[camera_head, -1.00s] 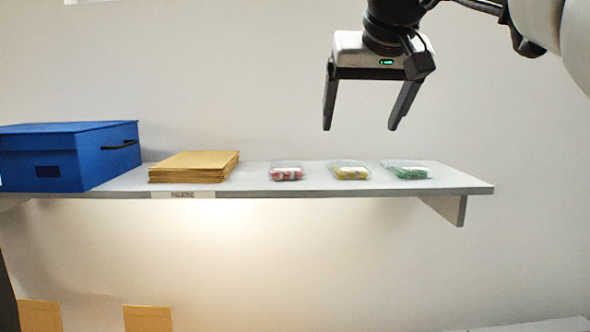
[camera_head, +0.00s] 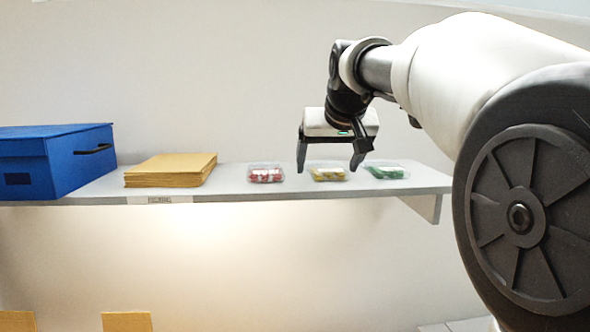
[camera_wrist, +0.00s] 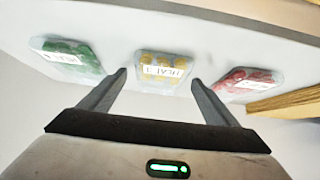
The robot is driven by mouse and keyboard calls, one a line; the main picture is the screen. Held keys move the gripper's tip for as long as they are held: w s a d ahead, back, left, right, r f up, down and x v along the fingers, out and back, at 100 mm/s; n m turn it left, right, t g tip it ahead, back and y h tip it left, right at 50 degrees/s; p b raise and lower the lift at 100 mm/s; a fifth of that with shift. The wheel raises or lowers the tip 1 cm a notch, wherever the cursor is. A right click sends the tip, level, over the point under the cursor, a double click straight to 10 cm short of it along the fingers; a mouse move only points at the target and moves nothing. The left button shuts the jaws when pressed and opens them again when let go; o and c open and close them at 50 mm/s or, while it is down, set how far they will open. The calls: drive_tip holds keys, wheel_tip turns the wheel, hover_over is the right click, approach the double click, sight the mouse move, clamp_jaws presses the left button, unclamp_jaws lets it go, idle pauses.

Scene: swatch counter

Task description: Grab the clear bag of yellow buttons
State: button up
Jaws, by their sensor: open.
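The clear bag of yellow buttons (camera_head: 328,174) lies on the shelf between two similar bags. It also shows in the wrist view (camera_wrist: 163,72), with a white label on it, centred just beyond my fingertips. My gripper (camera_head: 330,168) is open and empty. I cannot tell exactly how far the tips are from the bag.
A bag of red buttons (camera_head: 265,174) lies left of the yellow one and a bag of green buttons (camera_head: 387,172) lies right, both close by. Brown envelopes (camera_head: 170,170) and a blue box (camera_head: 60,160) stand further left on the grey shelf (camera_head: 228,188). A wall rises behind.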

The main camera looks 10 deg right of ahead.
drive_tip(key=shift+c, duration=0.5)
drive_tip(key=c, duration=1)
drive_tip(key=shift+c, duration=0.2)
